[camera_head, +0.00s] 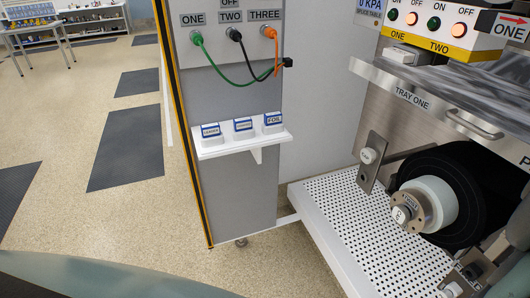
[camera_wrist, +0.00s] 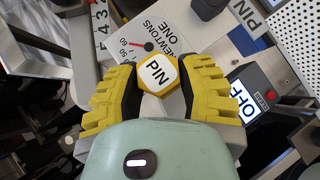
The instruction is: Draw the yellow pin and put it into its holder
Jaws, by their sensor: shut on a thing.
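The yellow pin (camera_wrist: 158,74) shows in the wrist view as a yellow hexagonal head with a white top marked PIN. My gripper (camera_wrist: 159,80), with yellow ribbed fingers and dark inner pads, is shut on this head from both sides. The pin's shaft is hidden beneath the head, so I cannot tell whether it sits in a hole. A grey part labelled PIN (camera_wrist: 254,22) lies at the upper right; I cannot tell whether it is the holder. The head view shows neither the pin nor my gripper.
A dial marked NEWTONS ONE (camera_wrist: 152,44) is just behind the pin. A display reading OFF (camera_wrist: 246,100) is close to the right finger. The head view shows a black roll (camera_head: 465,190), a perforated white platform (camera_head: 350,225) and a small shelf (camera_head: 240,143). The left floor is open.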

